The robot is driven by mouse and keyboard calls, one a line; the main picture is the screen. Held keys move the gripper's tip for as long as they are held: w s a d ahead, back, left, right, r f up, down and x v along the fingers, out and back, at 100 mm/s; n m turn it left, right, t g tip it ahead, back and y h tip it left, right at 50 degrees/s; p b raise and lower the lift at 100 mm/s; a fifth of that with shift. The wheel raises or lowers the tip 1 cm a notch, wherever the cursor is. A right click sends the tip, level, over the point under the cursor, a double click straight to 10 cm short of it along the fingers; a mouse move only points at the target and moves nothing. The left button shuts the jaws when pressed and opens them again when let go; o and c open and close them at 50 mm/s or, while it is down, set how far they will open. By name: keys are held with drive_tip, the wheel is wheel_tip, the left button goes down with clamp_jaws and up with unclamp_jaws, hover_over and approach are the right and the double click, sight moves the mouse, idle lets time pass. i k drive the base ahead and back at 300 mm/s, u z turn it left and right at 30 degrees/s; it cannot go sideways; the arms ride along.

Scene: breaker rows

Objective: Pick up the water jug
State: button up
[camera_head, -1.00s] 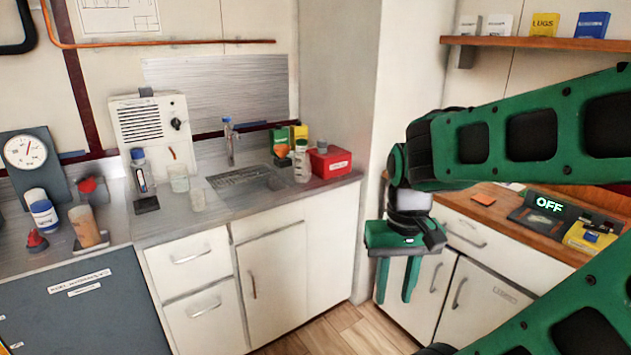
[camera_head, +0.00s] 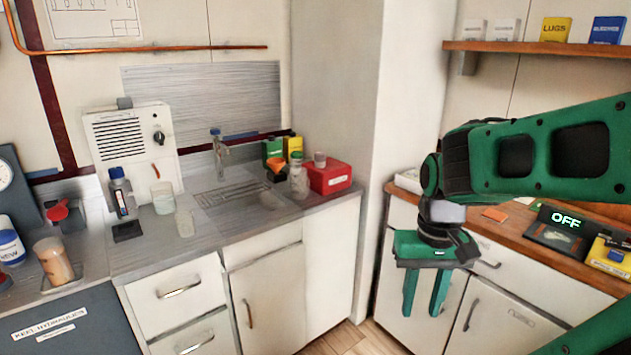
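My gripper (camera_head: 425,303) hangs with its two green fingers pointing down, apart and with nothing between them. It is in front of the right-hand cabinets, well to the right of the sink. No thing is plainly marked as the water jug. A clear, jug-like vessel (camera_head: 164,200) stands upright on the counter left of the sink, in front of a white box. A smaller clear vessel (camera_head: 184,223) stands just in front of it. I cannot tell whether either one is the jug. My gripper is far from both.
The counter (camera_head: 220,232) holds a white box with a knob (camera_head: 133,150), a blue-capped bottle (camera_head: 121,192), a sink (camera_head: 240,195), a tap (camera_head: 219,150) and a red box (camera_head: 330,178). A wooden shelf (camera_head: 540,48) is at upper right. A narrow strip of floor (camera_head: 340,340) shows.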

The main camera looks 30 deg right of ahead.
sight(300, 183)
drive_tip(key=z, duration=0.7)
drive_tip(key=i, duration=1.1)
drive_tip(key=z, duration=0.65)
